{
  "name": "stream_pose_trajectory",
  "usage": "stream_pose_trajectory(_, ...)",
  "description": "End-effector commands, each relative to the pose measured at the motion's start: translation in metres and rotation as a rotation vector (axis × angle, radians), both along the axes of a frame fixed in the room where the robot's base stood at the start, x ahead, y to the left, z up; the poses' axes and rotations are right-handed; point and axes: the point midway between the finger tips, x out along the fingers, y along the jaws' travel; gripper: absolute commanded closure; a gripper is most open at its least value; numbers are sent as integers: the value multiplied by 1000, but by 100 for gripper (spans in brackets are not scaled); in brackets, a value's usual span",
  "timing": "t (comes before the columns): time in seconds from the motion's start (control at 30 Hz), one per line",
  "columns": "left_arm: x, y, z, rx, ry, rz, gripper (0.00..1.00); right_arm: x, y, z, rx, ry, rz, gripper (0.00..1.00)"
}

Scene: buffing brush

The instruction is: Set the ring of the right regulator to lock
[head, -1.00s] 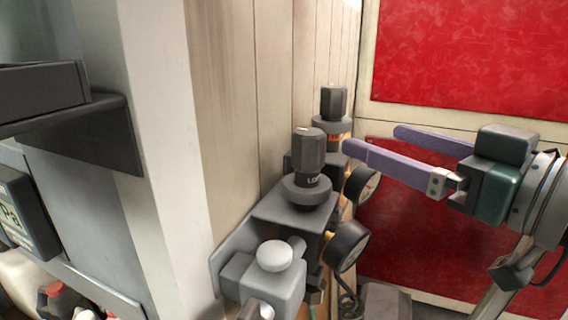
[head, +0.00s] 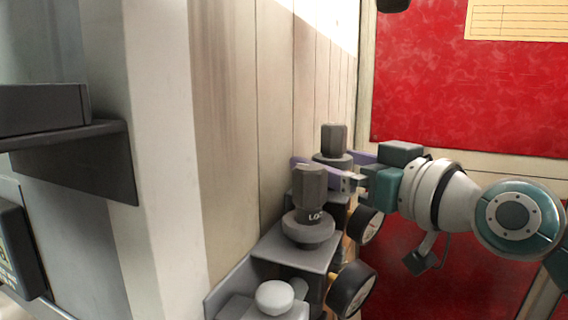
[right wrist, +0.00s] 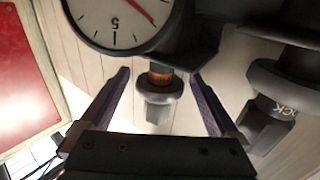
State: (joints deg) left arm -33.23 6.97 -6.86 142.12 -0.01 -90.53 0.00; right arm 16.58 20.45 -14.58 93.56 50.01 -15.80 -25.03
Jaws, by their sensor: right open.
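Two dark grey regulators with faceted knobs stand along the plank wall. The far, right-hand regulator (head: 334,138) is upright; in the right wrist view its knob (right wrist: 158,108) appears upside down, with an orange band (right wrist: 160,79) at its base. The nearer, left-hand regulator (head: 310,190) carries white lettering beginning "LO"; it also shows in the right wrist view (right wrist: 268,122). My right gripper (head: 325,160) is open, its purple fingers on either side of the far regulator, with visible gaps (right wrist: 160,76). The far finger is partly hidden in the head view. My left gripper is out of view.
Round gauges (head: 351,289) (head: 368,223) stick out to the right below the regulators; one dial (right wrist: 115,20) is close above the fingers in the wrist view. A white round knob (head: 275,297) is in front. A grey shelf (head: 70,150) is at left.

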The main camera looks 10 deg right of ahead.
Motion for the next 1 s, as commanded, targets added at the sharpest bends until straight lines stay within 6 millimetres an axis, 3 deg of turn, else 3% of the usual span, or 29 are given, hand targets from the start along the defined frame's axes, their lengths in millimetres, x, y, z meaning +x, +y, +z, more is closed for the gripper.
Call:
stream_pose_trajectory(0.17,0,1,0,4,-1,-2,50,0,0,0,0,1,0,4)
stream_pose_trajectory(1.0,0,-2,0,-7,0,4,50,0,0,0,0,1,0,97)
